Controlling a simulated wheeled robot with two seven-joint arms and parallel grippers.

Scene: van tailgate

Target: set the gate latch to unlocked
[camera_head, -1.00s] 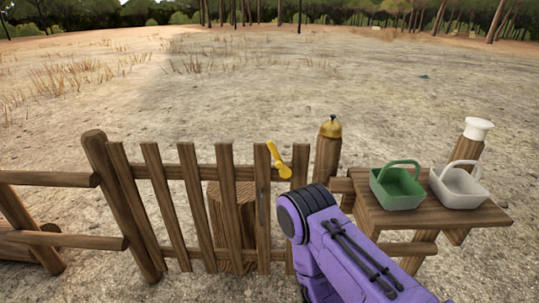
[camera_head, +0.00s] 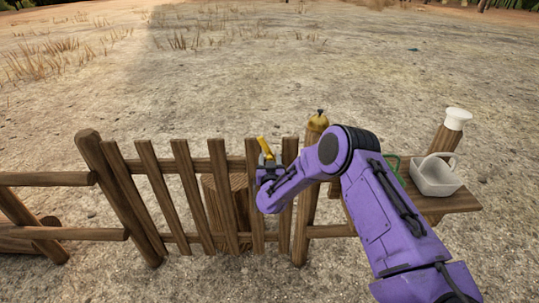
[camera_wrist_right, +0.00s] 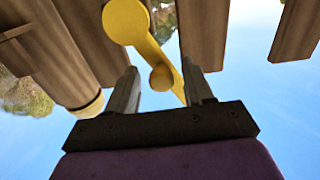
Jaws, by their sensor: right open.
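The yellow gate latch (camera_head: 263,146) is on the upper part of the wooden gate (camera_head: 181,168), near its right end. Its lever is tilted, and my gripper hides its lower part in the head view. My right gripper (camera_head: 268,160) is at the latch. In the right wrist view the latch's round yellow disc (camera_wrist_right: 125,22) and its arm with a knob (camera_wrist_right: 161,77) show, the knob between the two open fingers (camera_wrist_right: 160,88). I cannot tell whether a finger touches it. My left gripper is not in view.
A post with a brass-coloured cap (camera_head: 317,122) stands right of the gate. A wooden shelf (camera_head: 455,203) further right holds a white basket (camera_head: 436,177) and a green basket (camera_head: 392,166), partly hidden by my arm. A white-capped post (camera_head: 457,118) stands behind. Open ground lies beyond.

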